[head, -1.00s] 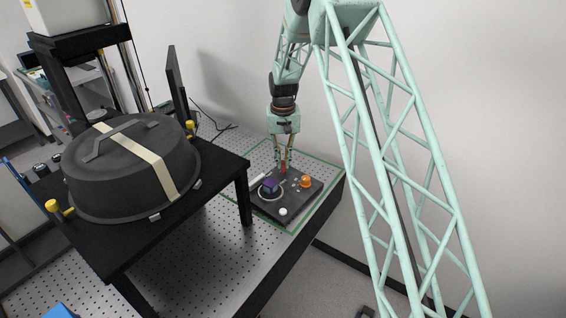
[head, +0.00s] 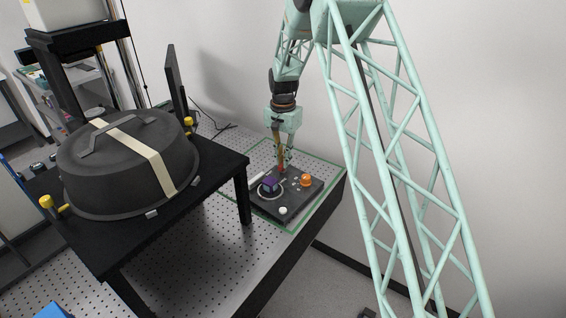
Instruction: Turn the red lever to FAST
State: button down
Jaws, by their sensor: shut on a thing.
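The control panel (head: 268,206) is a dark box on the perforated table, inside a green outline. It carries an orange knob (head: 306,180), a purple block-shaped control (head: 269,184) and a white knob (head: 283,210). The red lever (head: 282,169) shows as a small red spot at the panel's back edge. My gripper (head: 283,165) points down over that edge, its fingers shut on the red lever and partly covering it. The FAST marking and the lever's exact angle are too small to read.
A black raised platform (head: 120,249) stands left of the panel, with a large dark domed cover (head: 125,170) on it. A dark upright screen (head: 177,85) and cables are behind. The wall is close behind the panel. The perforated table (head: 190,270) is clear in front.

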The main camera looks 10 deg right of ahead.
jog(key=m+b, duration=0.1)
jog(key=m, duration=0.4)
jog(key=m+b, duration=0.1)
jog(key=m, duration=0.4)
jog(key=shift+m, duration=0.3)
dwell(0.5)
jog(key=c, duration=2.7)
grip_release()
jog(key=shift+r, duration=0.1)
jog(key=shift+r, duration=5.9)
